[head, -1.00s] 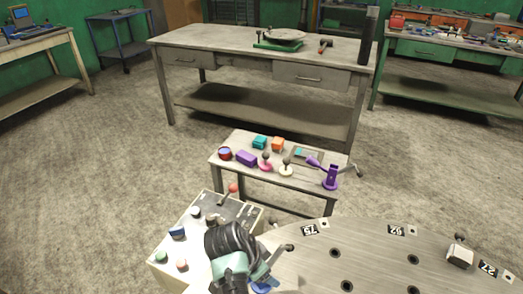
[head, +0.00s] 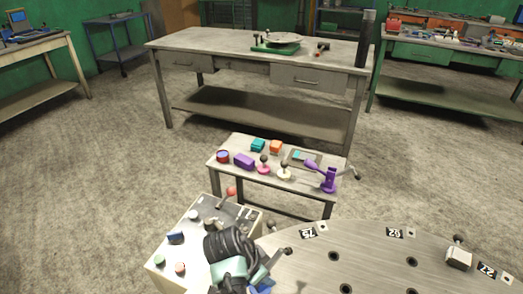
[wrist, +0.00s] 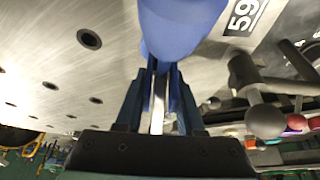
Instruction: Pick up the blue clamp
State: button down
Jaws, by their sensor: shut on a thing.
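The blue clamp (wrist: 182,25) fills the top middle of the wrist view, close to the camera, with its upper part cut off by the frame edge. My gripper (wrist: 161,72) is shut on it, with the two dark blue fingers reaching up to its lower end. A bright metal strip shows between the fingers. In the head view a small patch of blue (head: 263,286) shows at the bottom edge beside my arm; most of the gripper and clamp there is hidden or out of frame.
A round metal plate (head: 373,262) with holes and number labels lies at the lower right. A control box (head: 160,260) with buttons and a red-knobbed lever stands left of my arm. A small table (head: 216,165) with coloured parts stands beyond, before a large workbench (head: 190,42).

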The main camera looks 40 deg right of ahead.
notch_tip(320, 180, up, 10)
jog(key=shift+w+f+p, duration=0.1)
jog(key=shift+p, duration=0.3)
jog(key=shift+r, duration=0.2)
